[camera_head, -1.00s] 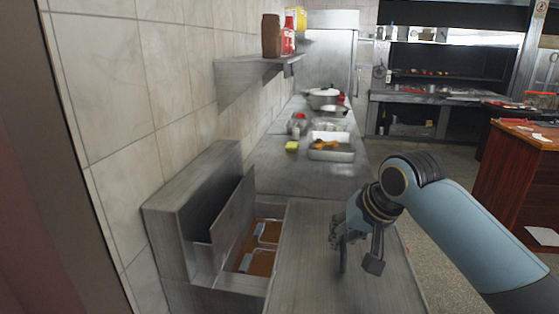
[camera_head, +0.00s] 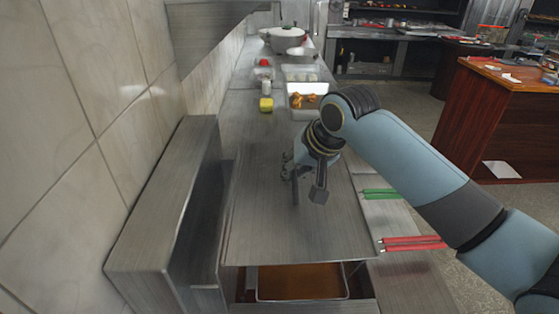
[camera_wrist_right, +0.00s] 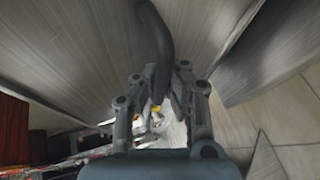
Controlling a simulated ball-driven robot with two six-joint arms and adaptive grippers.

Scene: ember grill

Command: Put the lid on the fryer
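The lid (camera_head: 265,215) is a wide flat grey metal sheet. In the head view it lies level across most of the fryer (camera_head: 365,304); I cannot tell whether it touches the rim. Brown oil (camera_head: 300,283) shows in front of its near edge. My right gripper (camera_head: 308,198) is above the lid, seemingly shut on its dark handle. In the right wrist view the curved dark handle (camera_wrist_right: 157,35) runs between the fingers of the gripper (camera_wrist_right: 160,105). The handle's grip point is partly hidden. My left gripper is not in view.
The fryer's tall metal back housing (camera_head: 165,200) stands left, by the tiled wall. Red-handled tools (camera_head: 412,243) and green-handled tools (camera_head: 381,194) lie on the right counter. A yellow block (camera_head: 266,104), a food tray (camera_head: 303,112) and a pot (camera_head: 285,38) stand farther back.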

